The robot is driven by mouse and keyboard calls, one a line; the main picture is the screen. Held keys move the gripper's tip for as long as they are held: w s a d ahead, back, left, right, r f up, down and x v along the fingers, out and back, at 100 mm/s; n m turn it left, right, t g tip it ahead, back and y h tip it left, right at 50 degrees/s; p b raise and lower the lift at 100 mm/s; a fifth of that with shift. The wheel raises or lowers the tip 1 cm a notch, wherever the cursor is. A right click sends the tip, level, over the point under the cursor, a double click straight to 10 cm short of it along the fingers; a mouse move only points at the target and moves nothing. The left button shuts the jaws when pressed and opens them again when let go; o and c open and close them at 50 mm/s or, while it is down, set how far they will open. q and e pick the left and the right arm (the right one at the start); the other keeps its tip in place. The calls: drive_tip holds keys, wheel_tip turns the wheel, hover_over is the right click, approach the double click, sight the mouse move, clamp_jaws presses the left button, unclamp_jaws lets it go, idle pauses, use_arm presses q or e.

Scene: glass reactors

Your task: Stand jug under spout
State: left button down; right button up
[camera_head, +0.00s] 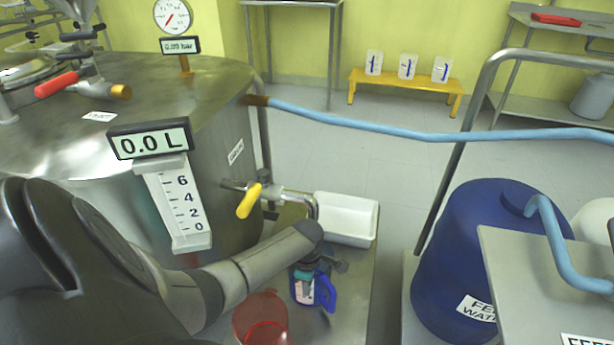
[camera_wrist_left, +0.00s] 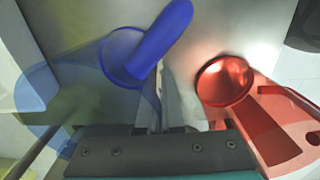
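My right gripper is not seen.
The spout has a yellow valve lever (camera_head: 249,201) and comes from the steel tank (camera_head: 222,110). A white tray (camera_head: 346,220) lies behind the spout. A blue drum (camera_head: 470,255) and steel rail stand at right. My left forearm covers part of the shelf.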

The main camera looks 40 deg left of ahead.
use_arm(q)
drive_tip(key=shift+f, duration=0.1)
idle(0.3)
drive_tip(key=c, duration=1.1)
unclamp_jaws()
drive_tip(key=shift+o, duration=0.2)
